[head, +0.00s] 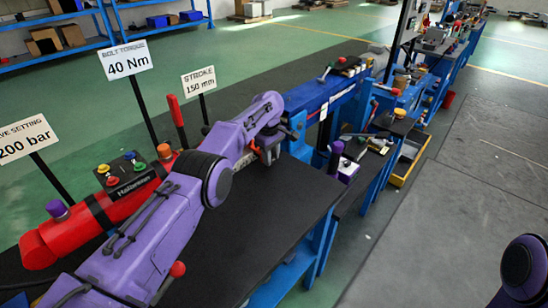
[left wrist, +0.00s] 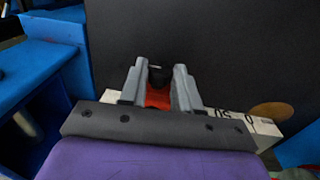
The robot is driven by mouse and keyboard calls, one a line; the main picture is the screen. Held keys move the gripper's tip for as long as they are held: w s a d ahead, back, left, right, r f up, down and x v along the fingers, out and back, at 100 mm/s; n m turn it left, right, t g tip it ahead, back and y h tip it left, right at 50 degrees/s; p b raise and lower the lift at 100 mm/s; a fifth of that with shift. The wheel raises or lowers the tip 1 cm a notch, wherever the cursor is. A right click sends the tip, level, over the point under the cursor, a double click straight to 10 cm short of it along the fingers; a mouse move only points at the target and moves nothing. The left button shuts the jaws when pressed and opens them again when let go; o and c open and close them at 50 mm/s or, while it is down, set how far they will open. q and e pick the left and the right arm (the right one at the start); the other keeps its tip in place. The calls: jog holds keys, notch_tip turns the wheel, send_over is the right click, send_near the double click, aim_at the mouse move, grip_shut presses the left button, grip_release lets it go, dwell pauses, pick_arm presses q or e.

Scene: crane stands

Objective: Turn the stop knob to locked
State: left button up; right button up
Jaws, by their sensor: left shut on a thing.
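My left gripper (head: 268,157) reaches over the right part of the black bench top, beside the end of a blue beam. In the left wrist view its two grey fingers (left wrist: 160,85) are shut on a small piece with a dark top (left wrist: 158,76) and a red part (left wrist: 158,97) below it. I cannot tell for sure whether this piece is the stop knob, or how it is turned. My right gripper is not in view; only a purple part of my right arm shows at the lower right.
A red cylinder unit (head: 100,213) with coloured knobs lies left on the bench top (head: 262,225). Signs (head: 126,62) stand behind it. The blue beam (head: 322,90) runs back right. In the left wrist view a pale marked plate (left wrist: 235,121) lies behind the fingers.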

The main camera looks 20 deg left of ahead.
pick_arm(q)
jog(key=o, duration=0.7)
jog(key=shift+a, duration=0.2)
jog(key=shift+o, duration=0.3)
jog(key=shift+a+f, duration=0.15)
notch_tip(320, 180, up, 10)
jog(key=p, duration=0.1)
jog(key=shift+s+r, duration=0.25)
jog(key=shift+s, duration=0.05)
